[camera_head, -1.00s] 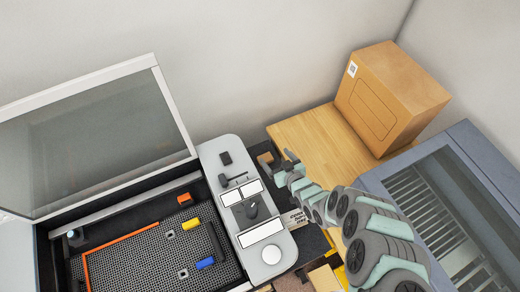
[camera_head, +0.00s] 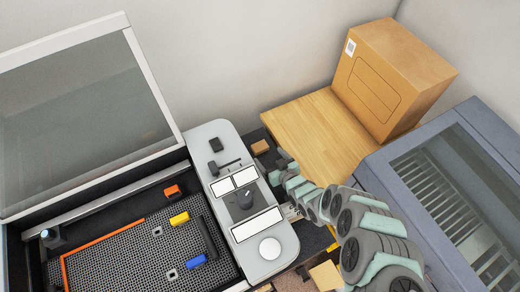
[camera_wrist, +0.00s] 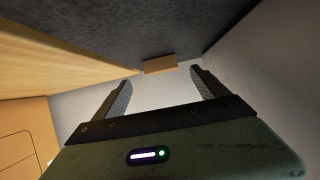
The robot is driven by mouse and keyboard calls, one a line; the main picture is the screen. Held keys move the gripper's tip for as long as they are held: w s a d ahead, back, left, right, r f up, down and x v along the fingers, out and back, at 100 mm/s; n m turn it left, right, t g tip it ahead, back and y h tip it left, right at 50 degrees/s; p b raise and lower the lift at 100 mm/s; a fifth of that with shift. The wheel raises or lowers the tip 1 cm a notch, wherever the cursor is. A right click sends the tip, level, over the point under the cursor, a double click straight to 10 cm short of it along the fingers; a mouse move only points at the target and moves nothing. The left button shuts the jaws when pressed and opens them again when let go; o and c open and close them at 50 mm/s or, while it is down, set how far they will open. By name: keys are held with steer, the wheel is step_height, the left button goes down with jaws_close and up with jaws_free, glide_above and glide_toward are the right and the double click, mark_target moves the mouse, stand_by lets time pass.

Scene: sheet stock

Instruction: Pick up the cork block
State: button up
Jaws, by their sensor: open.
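The cork block (camera_head: 260,147) is a small brown block on a dark surface just right of the machine's grey control panel in the head view. It also shows in the wrist view (camera_wrist: 160,66), ahead of my fingers and near the top middle. My gripper (camera_wrist: 162,82) is open, with a dark finger on each side and nothing between them. In the head view my gripper (camera_head: 283,157) is just below and right of the block, apart from it. The exact gap is hard to judge.
A grey control panel (camera_head: 240,205) stands left, beside an open-lidded machine bed (camera_head: 130,250). A wooden top (camera_head: 315,130) bearing a cardboard box (camera_head: 392,80) is at right, with a blue-grey bin (camera_head: 450,190) beyond. Another tan block (camera_head: 326,275) lies near the bottom.

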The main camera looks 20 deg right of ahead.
mark_target(260, 147)
steer(key=shift+r+x, duration=0.15)
steer(key=shift+x, duration=0.65)
steer(key=shift+r+x, duration=0.15)
steer(key=shift+x, duration=0.65)
steer(key=b+x, duration=0.1)
steer(key=x, duration=0.2)
steer(key=shift+w+a+r, duration=0.1)
steer(key=shift+a, duration=0.1)
steer(key=shift+w, duration=0.35)
steer(key=shift+c, duration=0.2)
steer(key=c, duration=1.4)
